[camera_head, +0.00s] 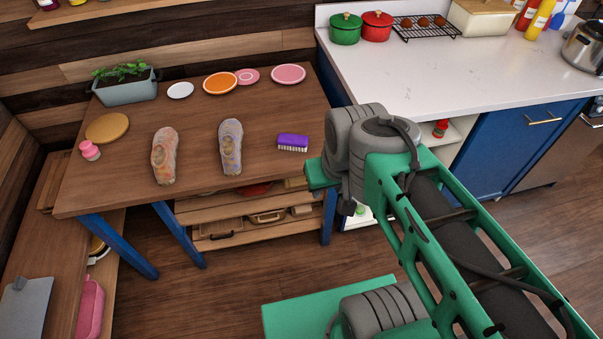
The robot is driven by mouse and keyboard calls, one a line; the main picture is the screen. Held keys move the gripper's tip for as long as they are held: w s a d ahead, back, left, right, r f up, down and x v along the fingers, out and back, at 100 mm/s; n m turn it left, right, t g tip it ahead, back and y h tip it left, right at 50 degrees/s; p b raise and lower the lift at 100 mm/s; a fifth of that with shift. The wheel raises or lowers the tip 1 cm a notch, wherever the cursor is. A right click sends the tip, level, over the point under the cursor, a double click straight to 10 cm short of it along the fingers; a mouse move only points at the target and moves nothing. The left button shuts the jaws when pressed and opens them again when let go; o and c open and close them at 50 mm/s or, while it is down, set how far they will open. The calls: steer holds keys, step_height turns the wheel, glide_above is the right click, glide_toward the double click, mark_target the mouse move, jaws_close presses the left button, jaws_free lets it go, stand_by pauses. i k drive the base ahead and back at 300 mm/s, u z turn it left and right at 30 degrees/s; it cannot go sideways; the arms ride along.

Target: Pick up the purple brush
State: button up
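The purple brush (293,141) lies on the wooden table near its right front edge. Its purple back faces up and its pale bristles show along the near side. My green and grey arm stands to the right of the brush, and one grey joint is close to the table's right end. My gripper does not show in this view, so I cannot see its fingers or whether it holds anything.
Two wrapped loaf-like items (231,147) (164,156) lie left of the brush. Several plates (221,83), a planter (126,88) and a pink bottle (90,150) are also on the table (262,110). A white counter (405,85) adjoins the right. Shelves hang below the tabletop.

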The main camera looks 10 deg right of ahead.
mark_target(299, 142)
steer(key=u, duration=1)
steer(key=i, duration=1.2)
steer(key=z, duration=0.9)
